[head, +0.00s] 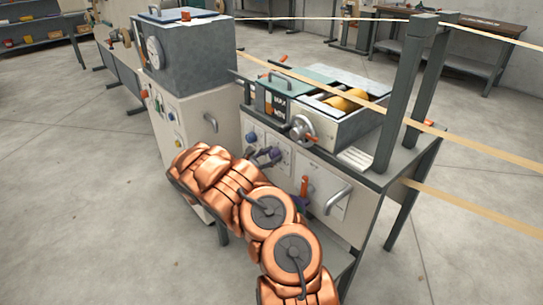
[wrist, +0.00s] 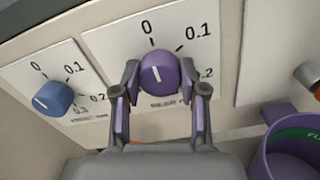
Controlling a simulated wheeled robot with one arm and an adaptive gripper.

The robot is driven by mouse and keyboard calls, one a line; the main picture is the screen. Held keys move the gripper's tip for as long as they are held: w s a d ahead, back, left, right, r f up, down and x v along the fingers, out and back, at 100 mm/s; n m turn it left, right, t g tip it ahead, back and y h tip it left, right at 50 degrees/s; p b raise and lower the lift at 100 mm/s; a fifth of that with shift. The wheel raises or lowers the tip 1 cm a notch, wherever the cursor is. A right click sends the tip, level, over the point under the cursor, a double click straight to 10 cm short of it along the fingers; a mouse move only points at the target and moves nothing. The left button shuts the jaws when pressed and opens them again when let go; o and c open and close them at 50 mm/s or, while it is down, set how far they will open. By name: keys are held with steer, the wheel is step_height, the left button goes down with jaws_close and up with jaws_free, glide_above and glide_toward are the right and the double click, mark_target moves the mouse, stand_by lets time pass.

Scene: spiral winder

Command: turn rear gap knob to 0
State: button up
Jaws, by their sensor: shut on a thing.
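The rear gap knob (wrist: 160,72) is a round purple knob on a white dial plate (wrist: 110,42) marked 0, 0.1 and 0.2. Its white line stands nearly upright, roughly in line with the 0 tick above it. The label under it is partly hidden. My gripper (wrist: 160,95) is shut on this knob, one finger at its left and one at its right. In the head view my gripper (head: 266,157) reaches the front panel of the machine, and the knob is small and partly hidden there.
A blue knob (wrist: 54,98) with a similar scale sits close at the left. A purple ring-shaped part (wrist: 290,150) with green inside is at the lower right. In the head view an orange lever (head: 304,186), a handle (head: 337,200) and a handwheel (head: 301,129) are nearby.

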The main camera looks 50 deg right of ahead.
steer(key=o, duration=1.1)
steer(key=shift+o, duration=0.2)
steer(key=shift+a, duration=0.1)
steer(key=w+a, duration=0.1)
steer(key=a, duration=1)
steer(key=shift+w+a, duration=0.15)
steer(key=shift+a, duration=0.2)
